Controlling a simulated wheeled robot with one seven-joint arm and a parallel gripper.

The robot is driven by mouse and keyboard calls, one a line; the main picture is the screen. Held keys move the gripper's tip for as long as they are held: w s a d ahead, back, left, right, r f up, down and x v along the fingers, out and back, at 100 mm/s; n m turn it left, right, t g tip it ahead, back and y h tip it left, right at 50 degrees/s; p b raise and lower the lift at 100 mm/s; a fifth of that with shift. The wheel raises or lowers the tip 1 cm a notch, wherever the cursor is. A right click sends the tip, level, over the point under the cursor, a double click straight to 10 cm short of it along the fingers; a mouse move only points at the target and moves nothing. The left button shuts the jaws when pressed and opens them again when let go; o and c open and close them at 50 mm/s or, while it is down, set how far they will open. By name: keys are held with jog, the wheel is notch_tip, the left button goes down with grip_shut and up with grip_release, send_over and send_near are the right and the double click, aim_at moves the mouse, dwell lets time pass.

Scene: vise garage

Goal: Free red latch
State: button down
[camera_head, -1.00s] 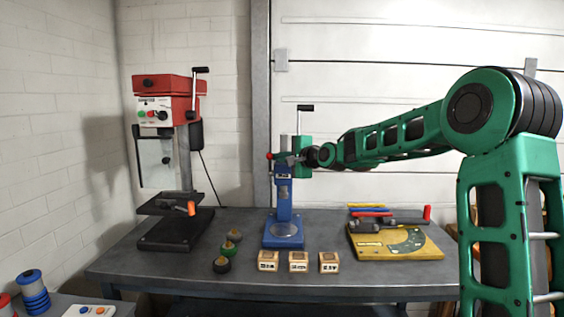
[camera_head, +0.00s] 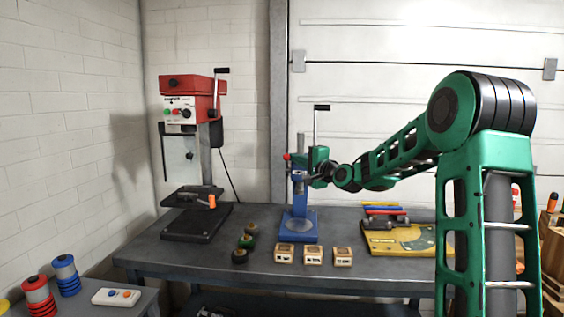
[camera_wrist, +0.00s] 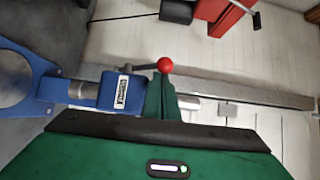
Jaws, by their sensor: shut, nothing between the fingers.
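In the wrist view the red ball knob (camera_wrist: 164,65) sits on a short grey rod beside the blue head (camera_wrist: 120,92), which has a label.
A red drill press (camera_head: 190,105) stands at the left of the workbench (camera_head: 180,262). Several dark round pieces (camera_head: 245,243) and small wooden blocks (camera_head: 313,255) lie in front of the blue press. A yellow board (camera_head: 400,238) with tools lies to the right. A black crank (camera_head: 321,108) rises above the press.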

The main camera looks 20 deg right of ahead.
jog(key=shift+s+a+f, duration=0.15)
jog(key=s+d, duration=0.2)
jog(key=s, duration=0.8)
jog(key=shift+s+f, duration=0.15)
jog(key=shift+s, duration=0.1)
jog(key=shift+w, duration=0.1)
